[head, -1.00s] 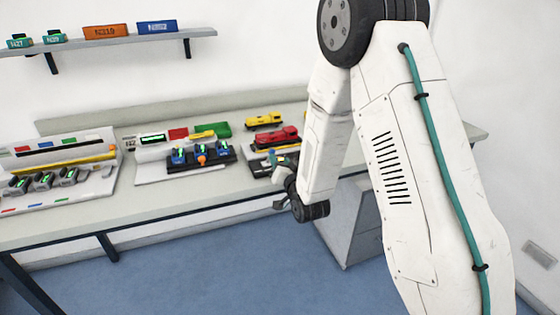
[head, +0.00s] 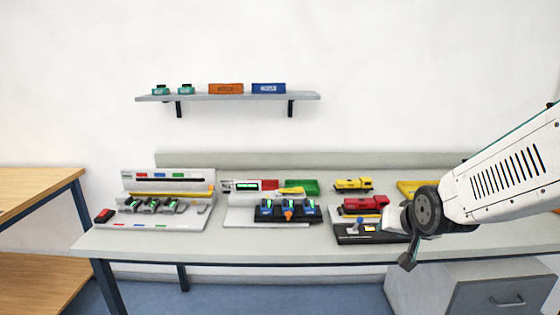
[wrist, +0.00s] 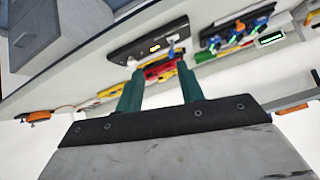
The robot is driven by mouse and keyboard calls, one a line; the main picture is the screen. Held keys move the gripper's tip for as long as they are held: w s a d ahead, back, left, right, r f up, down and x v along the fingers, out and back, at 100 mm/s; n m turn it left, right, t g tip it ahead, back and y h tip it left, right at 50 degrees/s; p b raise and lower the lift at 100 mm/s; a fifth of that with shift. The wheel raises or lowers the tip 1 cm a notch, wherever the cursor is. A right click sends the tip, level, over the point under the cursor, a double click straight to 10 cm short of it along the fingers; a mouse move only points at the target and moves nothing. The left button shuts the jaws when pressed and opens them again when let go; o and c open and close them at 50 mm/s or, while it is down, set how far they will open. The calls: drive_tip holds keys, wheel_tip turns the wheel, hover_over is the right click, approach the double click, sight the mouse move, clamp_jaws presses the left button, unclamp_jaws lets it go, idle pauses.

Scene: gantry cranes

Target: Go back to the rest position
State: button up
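My gripper (head: 408,260) hangs at the right in the head view, in front of the table's front edge and below the wheel-like dark joint of my arm. In the wrist view its two green fingers (wrist: 158,82) stand apart with nothing held between them, so it is open. Beyond the fingers, the wrist view shows the table's things upside down, with a red locomotive (wrist: 160,70) in line with the gap. That red locomotive (head: 364,206) also shows on the table in the head view, left of my arm.
A long grey table (head: 240,245) bears a left console (head: 200,222), a black controller (head: 288,214), a yellow locomotive (head: 353,185) and a black panel (head: 360,238). A wall shelf (head: 225,97) holds several boxes. A wooden bench (head: 40,180) stands left; a drawer cabinet (head: 480,290) is below.

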drive_tip(key=s+r+n+g, duration=0.1)
drive_tip(key=s+r+g, duration=0.2)
drive_tip(key=s, duration=1.1)
drive_tip(key=s+r+n+g, duration=0.1)
drive_tip(key=s+r+g, duration=0.2)
drive_tip(key=s, duration=1.1)
drive_tip(key=shift+s+g, duration=0.35)
drive_tip(key=shift+g, duration=0.65)
